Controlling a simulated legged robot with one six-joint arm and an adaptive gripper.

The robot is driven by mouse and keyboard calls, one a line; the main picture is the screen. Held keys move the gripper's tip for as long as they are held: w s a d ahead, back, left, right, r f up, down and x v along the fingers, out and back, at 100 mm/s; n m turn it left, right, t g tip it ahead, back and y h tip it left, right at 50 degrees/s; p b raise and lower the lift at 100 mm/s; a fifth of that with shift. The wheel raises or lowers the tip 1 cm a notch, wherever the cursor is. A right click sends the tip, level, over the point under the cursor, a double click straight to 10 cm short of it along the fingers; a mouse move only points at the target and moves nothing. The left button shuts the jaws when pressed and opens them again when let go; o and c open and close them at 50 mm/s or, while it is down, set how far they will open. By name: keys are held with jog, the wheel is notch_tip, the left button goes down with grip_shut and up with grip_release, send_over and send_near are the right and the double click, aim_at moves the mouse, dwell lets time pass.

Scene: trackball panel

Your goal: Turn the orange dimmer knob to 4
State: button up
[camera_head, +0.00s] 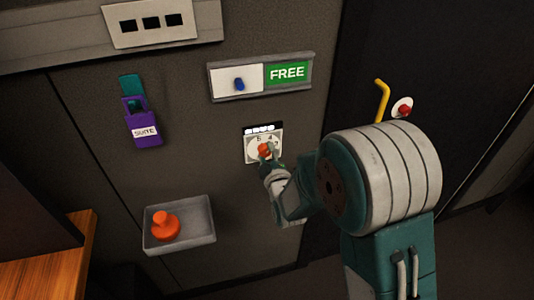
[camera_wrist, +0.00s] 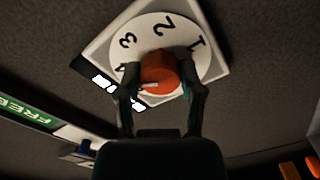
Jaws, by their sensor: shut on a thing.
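The orange dimmer knob (camera_head: 264,149) sits on a pale round dial with a square plate on the dark wall. In the wrist view the knob (camera_wrist: 160,74) is between the two fingers of my gripper (camera_wrist: 162,84), which is shut on it. The dial (camera_wrist: 185,32) shows the numerals 1, 2 and 3; another numeral by the left finger is partly hidden. A pale mark shows on the knob's near side, but which numeral it points at I cannot tell. In the head view my gripper (camera_head: 268,155) reaches the dial from the lower right and covers part of it.
A blue switch (camera_head: 239,84) beside a green FREE sign (camera_head: 287,72) is above the dial. A grey tray (camera_head: 198,232) holds an orange knobbed object (camera_head: 165,227). A yellow hook (camera_head: 381,99) and red button (camera_head: 404,110) are at right.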

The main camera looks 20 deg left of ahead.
jog(key=shift+a+n, duration=0.1)
jog(key=shift+n, duration=0.3)
jog(key=o, duration=1.2)
jog(key=shift+f, duration=0.1)
jog(key=shift+a, duration=0.15)
jog(key=shift+s+d, duration=0.1)
jog(key=shift+d, duration=0.1)
jog(key=v, duration=1.1)
jog(key=shift+s+d+f, duration=0.1)
jog(key=shift+s+d, duration=0.05)
jog(key=shift+s, duration=0.15)
jog(key=shift+c, duration=0.2)
